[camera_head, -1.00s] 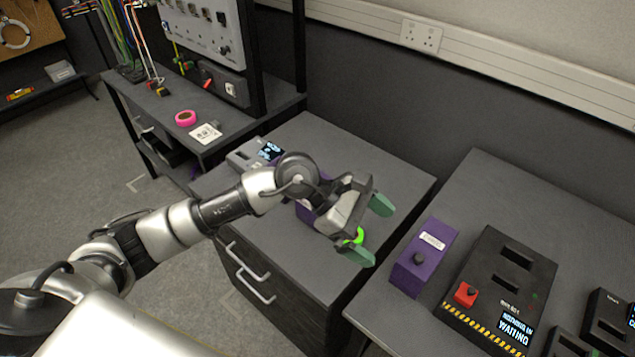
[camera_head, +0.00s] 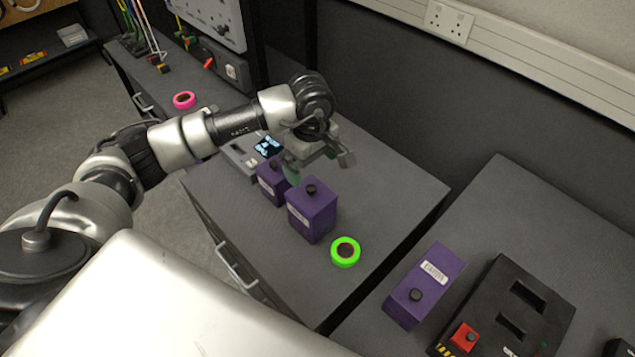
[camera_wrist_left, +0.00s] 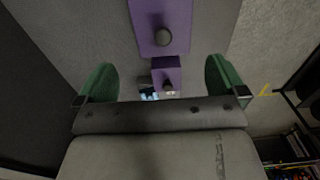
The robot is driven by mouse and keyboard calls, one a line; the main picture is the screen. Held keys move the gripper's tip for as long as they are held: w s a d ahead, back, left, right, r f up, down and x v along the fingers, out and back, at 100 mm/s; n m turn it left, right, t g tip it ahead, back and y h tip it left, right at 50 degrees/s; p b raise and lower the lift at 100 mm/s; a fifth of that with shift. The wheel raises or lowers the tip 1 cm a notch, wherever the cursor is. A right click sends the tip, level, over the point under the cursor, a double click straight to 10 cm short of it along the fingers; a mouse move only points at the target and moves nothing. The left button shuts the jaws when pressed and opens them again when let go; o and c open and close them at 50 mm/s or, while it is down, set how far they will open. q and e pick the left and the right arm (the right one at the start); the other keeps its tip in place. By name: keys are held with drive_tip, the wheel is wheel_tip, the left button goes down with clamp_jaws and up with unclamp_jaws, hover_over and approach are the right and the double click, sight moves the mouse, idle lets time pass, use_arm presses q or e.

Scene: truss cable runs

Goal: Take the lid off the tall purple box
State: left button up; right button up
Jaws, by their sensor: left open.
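The tall purple box (camera_head: 312,213) stands on the grey cabinet top, with a white label on its front and a dark round knob (camera_head: 311,189) on its lid. A smaller purple box (camera_head: 271,183) with a similar knob stands to its left. My left gripper (camera_head: 319,164) is open and empty, above and behind the tall box, apart from it. In the left wrist view, two knobbed purple boxes (camera_wrist_left: 160,20) (camera_wrist_left: 166,74) show beyond and between the spread green fingers (camera_wrist_left: 164,82). The lid seam is too small to make out. My right gripper is not in view.
A green tape ring (camera_head: 345,252) lies right of the tall box. A grey device with a screen (camera_head: 267,147) is at the cabinet's left. The right table (camera_head: 535,215) holds another purple box (camera_head: 424,287) and a black unit (camera_head: 515,310). The cabinet's right side is clear.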

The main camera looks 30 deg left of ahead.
sight(314, 189)
use_arm(q)
drive_tip(key=f, duration=0.1)
drive_tip(key=s+f, duration=0.1)
drive_tip(key=f, duration=0.1)
drive_tip(key=shift+p, duration=0.4)
drive_tip(key=shift+d+f, duration=0.1)
drive_tip(key=shift+f, duration=0.2)
drive_tip(key=f+p, duration=0.2)
drive_tip(key=f, duration=0.1)
drive_tip(key=f+p, duration=0.1)
drive_tip(key=shift+w+d+f, duration=0.1)
drive_tip(key=shift+d+f, duration=0.1)
drive_tip(key=shift+d, duration=0.05)
drive_tip(key=shift+f, duration=0.4)
drive_tip(key=shift+c, duration=0.3)
drive_tip(key=c, duration=0.5)
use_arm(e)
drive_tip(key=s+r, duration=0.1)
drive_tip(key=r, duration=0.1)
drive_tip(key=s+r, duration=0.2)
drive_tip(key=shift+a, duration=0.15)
use_arm(q)
drive_tip(key=shift+w+r, duration=0.1)
drive_tip(key=shift+r, duration=0.05)
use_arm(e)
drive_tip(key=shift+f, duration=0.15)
